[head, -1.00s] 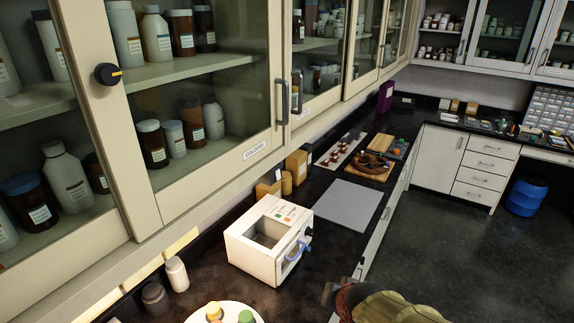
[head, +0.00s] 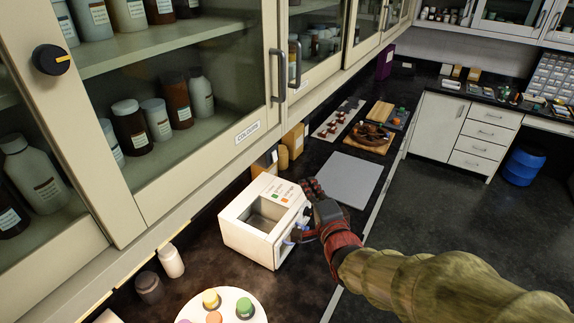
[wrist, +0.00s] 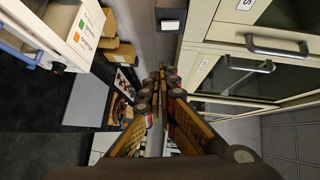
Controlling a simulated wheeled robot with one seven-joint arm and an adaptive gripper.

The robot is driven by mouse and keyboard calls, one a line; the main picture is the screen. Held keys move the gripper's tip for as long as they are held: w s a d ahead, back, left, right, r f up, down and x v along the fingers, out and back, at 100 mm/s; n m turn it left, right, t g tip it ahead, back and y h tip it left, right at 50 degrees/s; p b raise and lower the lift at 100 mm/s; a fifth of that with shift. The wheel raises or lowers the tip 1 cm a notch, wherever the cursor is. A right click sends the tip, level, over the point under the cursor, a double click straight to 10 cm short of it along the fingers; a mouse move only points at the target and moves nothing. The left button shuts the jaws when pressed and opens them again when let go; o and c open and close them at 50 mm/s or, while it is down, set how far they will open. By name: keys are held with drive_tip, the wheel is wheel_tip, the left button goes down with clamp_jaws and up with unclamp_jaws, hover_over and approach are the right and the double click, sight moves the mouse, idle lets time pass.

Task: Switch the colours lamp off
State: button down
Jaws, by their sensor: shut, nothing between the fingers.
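A black round knob with an orange pointer mark (head: 50,59) sits on the cream cabinet frame at the upper left of the head view. Its pointer faces right. The cabinet door beside it carries a label reading COLOURS (head: 247,131). Warm light falls on the wall and counter below this cabinet; the lamp itself is hidden. My gripper (head: 312,187) is beyond the knob, far to its right, over the counter by the white box. In the wrist view its fingers (wrist: 160,78) are closed together and empty. The knob is not in the wrist view.
A white open-topped box with a blue handle (head: 238,236) stands close to my gripper; it also shows in the wrist view (wrist: 62,22). Cabinet door handles (head: 295,65) stick out. A round white tray (head: 255,299) holds coloured pieces. A grey mat (head: 348,180) lies bare.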

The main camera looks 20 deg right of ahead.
sight(274, 156)
drive_tip(key=shift+s, duration=0.1)
drive_tip(key=w+a+f+p, duration=0.1)
drive_tip(key=w+a, duration=0.1)
drive_tip(key=w, duration=1)
drive_tip(key=shift+w+a+f, duration=0.35)
drive_tip(key=shift+a, duration=0.05)
drive_tip(key=b, duration=0.4)
drive_tip(key=shift+w+a+f+m+t, duration=0.25)
drive_tip(key=shift+w+m+t, duration=0.1)
drive_tip(key=shift+m+t, duration=0.05)
